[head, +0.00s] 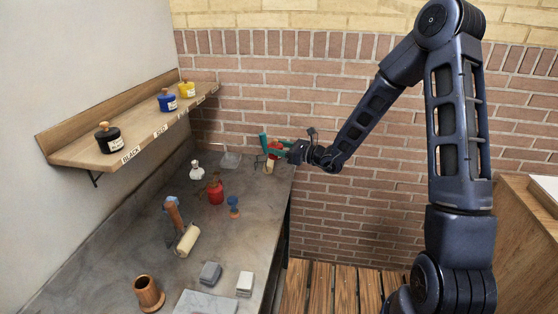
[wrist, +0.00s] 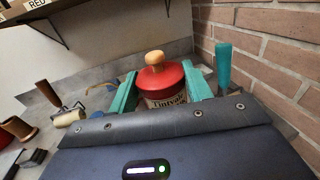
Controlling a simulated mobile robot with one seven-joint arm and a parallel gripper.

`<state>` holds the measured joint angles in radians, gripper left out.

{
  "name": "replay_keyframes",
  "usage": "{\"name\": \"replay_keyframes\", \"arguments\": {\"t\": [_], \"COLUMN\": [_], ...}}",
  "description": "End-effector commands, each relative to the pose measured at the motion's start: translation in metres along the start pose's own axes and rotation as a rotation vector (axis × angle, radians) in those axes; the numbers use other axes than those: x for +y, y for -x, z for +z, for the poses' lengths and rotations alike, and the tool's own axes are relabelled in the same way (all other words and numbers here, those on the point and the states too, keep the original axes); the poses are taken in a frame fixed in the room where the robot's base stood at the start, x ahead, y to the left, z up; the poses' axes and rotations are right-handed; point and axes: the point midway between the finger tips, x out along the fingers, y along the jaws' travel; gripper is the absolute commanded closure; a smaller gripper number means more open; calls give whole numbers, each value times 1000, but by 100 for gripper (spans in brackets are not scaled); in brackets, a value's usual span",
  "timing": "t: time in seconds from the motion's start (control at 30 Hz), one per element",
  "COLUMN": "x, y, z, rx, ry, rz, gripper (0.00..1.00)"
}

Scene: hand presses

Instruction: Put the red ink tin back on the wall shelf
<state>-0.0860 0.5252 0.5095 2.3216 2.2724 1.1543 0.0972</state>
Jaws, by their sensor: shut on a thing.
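The red ink tin (wrist: 161,82), with a round wooden knob and a pale label, sits between the two green fingers of my gripper (wrist: 157,90) in the wrist view. My gripper is shut on it. In the head view my gripper (head: 272,146) is at the far right end of the bench, and the tin (head: 276,151) shows only as a small, partly hidden red patch. Whether it touches the bench is unclear. The wall shelf (head: 75,152) is at the left, with a bare stretch by its RED label (head: 160,131).
A black tin (head: 109,139), blue tin (head: 166,101) and yellow tin (head: 186,89) stand on the shelf. A brick wall (wrist: 270,70) is close at the right.

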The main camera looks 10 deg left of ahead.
Motion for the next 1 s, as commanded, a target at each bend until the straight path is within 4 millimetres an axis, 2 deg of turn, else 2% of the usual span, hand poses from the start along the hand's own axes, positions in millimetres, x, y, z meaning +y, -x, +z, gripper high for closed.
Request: {"name": "replay_keyframes", "arguments": {"t": [0.03,0.2,0.57,0.67,0.77,1.0], "x": [0,0,2,6,17,58], "y": [0,0,-4,-18,-43,-119], "z": [9,26,38,47,63,122], "rx": [-2,-2,-2,-4,-5,-6], "ry": [4,3,2,3,5,5], "rz": [0,1,8,31,73,190], "gripper": [81,81,81,81,81,81]}}
